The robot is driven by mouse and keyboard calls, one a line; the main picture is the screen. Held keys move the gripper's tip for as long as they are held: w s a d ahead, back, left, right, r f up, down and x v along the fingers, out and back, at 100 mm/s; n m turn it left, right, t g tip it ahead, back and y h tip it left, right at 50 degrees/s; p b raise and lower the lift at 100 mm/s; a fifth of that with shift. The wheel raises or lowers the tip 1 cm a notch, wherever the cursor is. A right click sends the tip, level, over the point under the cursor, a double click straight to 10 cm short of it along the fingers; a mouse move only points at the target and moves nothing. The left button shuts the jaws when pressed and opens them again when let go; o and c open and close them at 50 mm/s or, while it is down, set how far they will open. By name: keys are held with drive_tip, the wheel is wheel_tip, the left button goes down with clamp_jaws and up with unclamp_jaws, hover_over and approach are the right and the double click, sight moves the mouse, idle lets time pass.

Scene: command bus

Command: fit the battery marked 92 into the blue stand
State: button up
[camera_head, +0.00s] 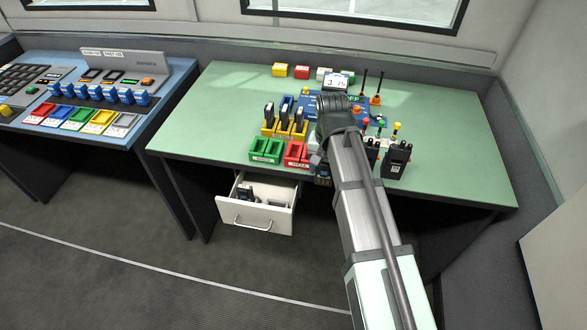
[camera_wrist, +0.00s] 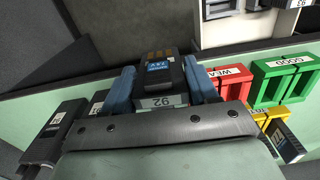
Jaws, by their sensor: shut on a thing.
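The battery marked 92 (camera_wrist: 157,68) is black with a pale label, and its contact end points away from the wrist. My gripper (camera_wrist: 160,88) has blue fingers shut on its two sides. In the head view my gripper (camera_head: 322,173) is at the front edge of the green table, right of the red stand, and the battery is mostly hidden by my arm. A blue piece (camera_head: 305,102) shows behind the yellow stands, partly hidden by my arm and other things. I cannot tell whether it is the blue stand.
The red stand (camera_head: 297,154) and green stand (camera_head: 266,150) are left of my gripper, with yellow stands (camera_head: 284,129) behind. An open drawer (camera_head: 257,218) juts out below. The table's left side is clear.

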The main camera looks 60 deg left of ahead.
drive_tip(key=w+d+r, duration=0.4)
drive_tip(key=w+d, duration=0.3)
drive_tip(key=d, duration=0.3)
drive_tip(key=w+d+r, duration=0.5)
drive_tip(key=w+d, duration=0.2)
drive_tip(key=d, duration=0.4)
drive_tip(key=w+a+r+m, duration=0.2)
drive_tip(key=a+r+m, duration=0.15)
drive_tip(key=a, duration=0.25)
drive_tip(key=w+a+r+m, duration=0.2)
drive_tip(key=a+r+m, duration=0.1)
drive_tip(key=a+r, duration=0.3)
drive_tip(key=s+a+f+m, duration=0.1)
drive_tip(key=a+f+m, duration=0.15)
drive_tip(key=a, duration=0.95)
drive_tip(key=a+f+m, duration=0.2)
drive_tip(key=a+m, duration=0.1)
drive_tip(key=a, duration=0.9)
drive_tip(key=s+a+f+m, duration=0.2)
drive_tip(key=s+a+f, duration=0.1)
drive_tip(key=a, duration=0.8)
drive_tip(key=s+a+f+m, duration=0.3)
drive_tip(key=a+f, duration=0.3)
drive_tip(key=a, duration=0.4)
drive_tip(key=shift+s+a+f+m, duration=0.3)
drive_tip(key=shift+a, duration=0.05)
drive_tip(key=shift+f, duration=2.1)
